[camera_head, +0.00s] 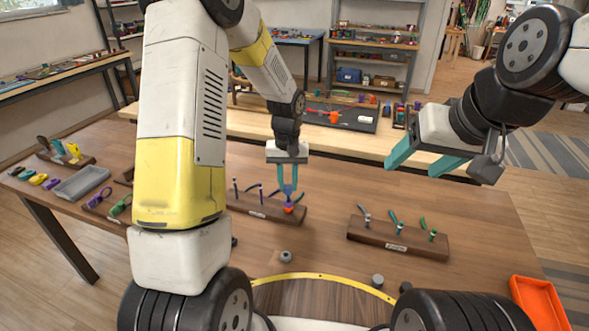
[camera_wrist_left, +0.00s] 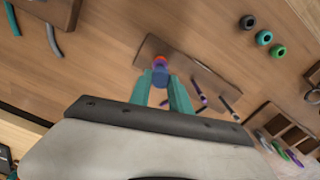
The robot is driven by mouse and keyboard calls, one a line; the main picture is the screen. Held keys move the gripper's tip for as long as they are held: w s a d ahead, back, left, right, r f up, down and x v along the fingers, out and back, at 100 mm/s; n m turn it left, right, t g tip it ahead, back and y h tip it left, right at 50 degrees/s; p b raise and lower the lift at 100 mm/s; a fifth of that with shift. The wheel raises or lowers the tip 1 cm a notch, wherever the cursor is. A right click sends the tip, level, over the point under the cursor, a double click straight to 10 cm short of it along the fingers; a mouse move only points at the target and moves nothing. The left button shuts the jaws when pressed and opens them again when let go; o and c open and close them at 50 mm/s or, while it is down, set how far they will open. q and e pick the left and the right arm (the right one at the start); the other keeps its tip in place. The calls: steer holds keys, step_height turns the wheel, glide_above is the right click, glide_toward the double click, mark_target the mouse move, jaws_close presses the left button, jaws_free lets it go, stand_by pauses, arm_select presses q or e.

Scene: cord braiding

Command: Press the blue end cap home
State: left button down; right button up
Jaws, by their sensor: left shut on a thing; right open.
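My left gripper (camera_head: 288,189) points down over the right end of a wooden block (camera_head: 244,207) on the table. It is shut on the blue end cap (camera_head: 289,191), which also shows between the fingertips in the left wrist view (camera_wrist_left: 160,79). Just beneath the cap are a purple part and an orange-red part (camera_head: 289,209) at the block. I cannot tell how far the cap is seated. Several cord ends, purple and dark, stand along the same block to the left (camera_head: 262,193). My right gripper (camera_head: 427,162) is open and empty, high at the right.
A second wooden block (camera_head: 397,239) with grey, teal and green cord ends lies to the right. Small grey pieces (camera_head: 286,257) sit near the front. An orange tray (camera_head: 540,301) is at the front right. A grey tray (camera_head: 82,183) and rings lie at the left.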

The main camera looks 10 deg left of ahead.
arm_select(q)
steer(key=c, duration=0.8)
jaws_free()
steer(key=shift+r, duration=2.95)
